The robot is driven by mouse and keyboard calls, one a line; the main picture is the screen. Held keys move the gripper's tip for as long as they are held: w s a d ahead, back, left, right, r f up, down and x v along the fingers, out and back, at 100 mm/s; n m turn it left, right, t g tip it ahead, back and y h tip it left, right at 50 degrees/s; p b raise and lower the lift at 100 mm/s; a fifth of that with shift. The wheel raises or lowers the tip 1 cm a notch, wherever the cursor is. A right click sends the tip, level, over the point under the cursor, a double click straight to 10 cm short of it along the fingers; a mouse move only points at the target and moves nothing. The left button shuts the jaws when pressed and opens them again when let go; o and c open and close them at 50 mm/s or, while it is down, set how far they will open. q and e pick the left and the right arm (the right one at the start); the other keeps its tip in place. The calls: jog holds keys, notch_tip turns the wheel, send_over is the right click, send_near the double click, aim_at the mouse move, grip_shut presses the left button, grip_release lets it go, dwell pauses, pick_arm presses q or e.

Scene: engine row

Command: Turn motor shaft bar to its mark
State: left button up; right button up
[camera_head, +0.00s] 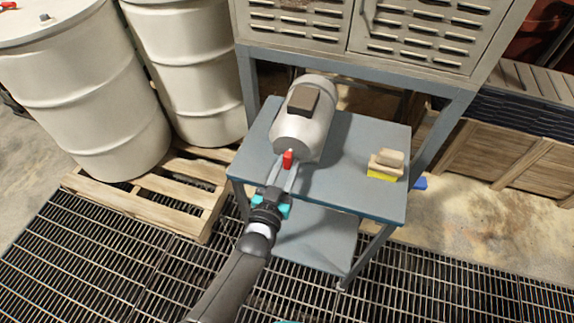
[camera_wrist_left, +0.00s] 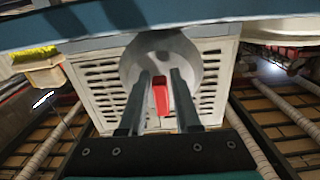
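The motor (camera_head: 301,132) is a light grey cylinder with a dark box on top, lying on a blue-grey table (camera_head: 345,190). Its red shaft bar (camera_head: 288,160) sticks out at the near end and also shows in the left wrist view (camera_wrist_left: 160,96), slightly tilted. My left gripper (camera_head: 286,171) reaches up to this end. In the left wrist view its two dark fingers (camera_wrist_left: 162,88) stand either side of the bar, apart, with the bar between them; firm contact is not visible. I cannot make out the mark. My right gripper is not recognisable in view.
White drums (camera_head: 85,95) stand on a pallet (camera_head: 160,190) at left. A louvred cabinet (camera_head: 400,35) rises behind. The grating floor (camera_head: 110,270) in front is clear.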

pick_arm(q)
jog(key=shift+o, duration=1.4)
jog(key=p+v, duration=0.1)
jog(key=v, duration=1.4)
jog(key=shift+s, duration=0.1)
jog(key=s+a+f+g+y+b, duration=0.1)
jog(key=s+a+f+g, duration=0.15)
jog(key=f, duration=0.65)
jog(key=s+a+f+g+y+b, duration=0.1)
jog(key=s+f+g+b, duration=0.15)
jog(key=f, duration=0.55)
jog(key=s+a+f+g+y+b, duration=0.1)
jog(key=s+a+f+g, duration=0.2)
jog(key=f, duration=0.6)
jog(key=s+a+f+g+y+b, duration=0.1)
jog(key=s+a+f+g, duration=0.1)
jog(key=s+f, duration=0.2)
jog(key=s+a+f+n+g+b, duration=0.1)
jog(key=s+a+f+g, duration=0.2)
jog(key=s, duration=0.6)
jog(key=s+a+f+g+y+b, duration=0.1)
jog(key=s+a+f+g, duration=0.1)
jog(key=s+f, duration=0.4)
jog(key=shift+s+a+f+g+y, duration=0.15)
jog(key=shift+a+f+g+y, duration=0.15)
jog(key=shift+f+g, duration=0.35)
